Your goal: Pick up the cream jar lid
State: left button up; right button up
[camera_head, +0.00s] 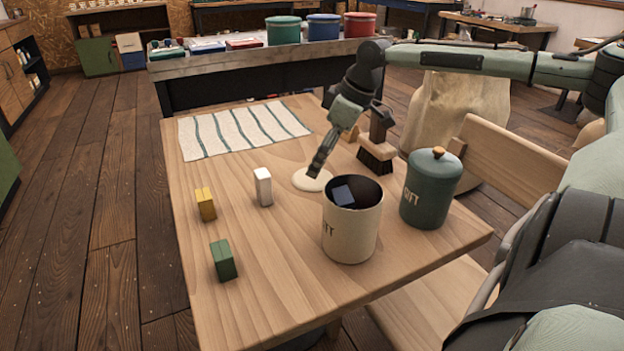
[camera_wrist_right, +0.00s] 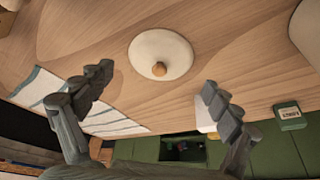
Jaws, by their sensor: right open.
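The cream jar lid (camera_head: 304,182) lies flat on the wooden table, a round disc behind the open cream jar (camera_head: 350,238). In the right wrist view the lid (camera_wrist_right: 150,45) shows whole, with its small wooden knob (camera_wrist_right: 159,69) facing the camera. My right gripper (camera_head: 318,166) reaches down over the lid and hides part of it and its knob in the head view. In the wrist view its two fingers (camera_wrist_right: 157,78) are spread wide on either side, with nothing between them held. Whether they touch the lid cannot be told. My left gripper is out of view.
A lidded green jar (camera_head: 428,195) stands right of the cream jar, which holds a dark block. A brush (camera_head: 376,150) stands behind the lid. White (camera_head: 263,187), yellow (camera_head: 205,204) and green (camera_head: 222,260) blocks stand left. A striped cloth (camera_head: 243,129) lies at the back.

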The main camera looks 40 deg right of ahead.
aim_at(302, 182)
jog(key=shift+x, duration=1.2)
jog(key=shift+w+a+f+b, duration=0.1)
jog(key=shift+w+f+b, duration=0.1)
jog(key=shift+f+b, duration=0.2)
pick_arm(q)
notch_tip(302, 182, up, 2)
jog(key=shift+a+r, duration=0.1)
